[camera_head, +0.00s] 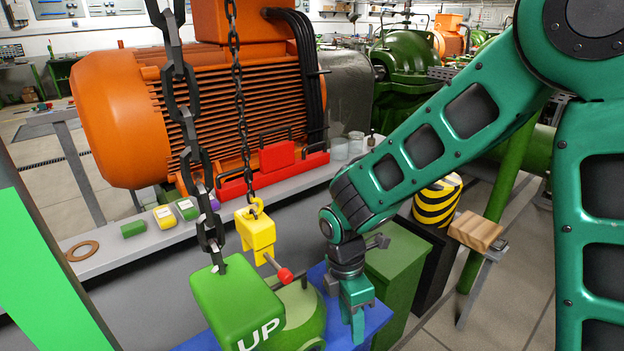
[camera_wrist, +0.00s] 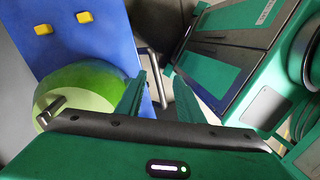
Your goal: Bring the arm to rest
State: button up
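My gripper (camera_head: 356,308) hangs fingers down over the right part of the blue base (camera_head: 375,318), to the right of the green round casing (camera_head: 308,325). In the wrist view its two green fingers (camera_wrist: 156,92) stand apart with nothing held between them. A thin grey rod shows beyond the fingers, and I cannot tell how far off it is. The casing (camera_wrist: 90,82), with a pale opening, lies left of the fingers on the blue base (camera_wrist: 75,50). My arm is bent, coming down from the upper right in the head view.
A green block marked UP (camera_head: 235,305) and a yellow block (camera_head: 257,232) hang on chains left of my gripper. A rod with a red tip (camera_head: 285,275) is close by. A green box (camera_head: 398,265), striped drum (camera_head: 437,200) and wooden block (camera_head: 477,231) stand right. An orange motor (camera_head: 215,110) is behind.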

jog(key=s+d+r+m, duration=0.1)
jog(key=d+r+m, duration=0.5)
jog(key=d, duration=0.5)
jog(key=s+d+r+m, duration=0.1)
jog(key=d+r+m, duration=0.4)
jog(key=d+m, duration=0.4)
jog(key=s+d+r+m+t+y, duration=0.1)
jog(key=s+d+r+m, duration=0.3)
jog(key=s+d+m, duration=0.8)
jog(key=shift+s+d+m+y, duration=0.15)
jog(key=shift+s+m+y, duration=0.2)
jog(key=shift+m, duration=0.15)
jog(key=shift+w+f, duration=0.2)
jog(key=shift+w, duration=0.4)
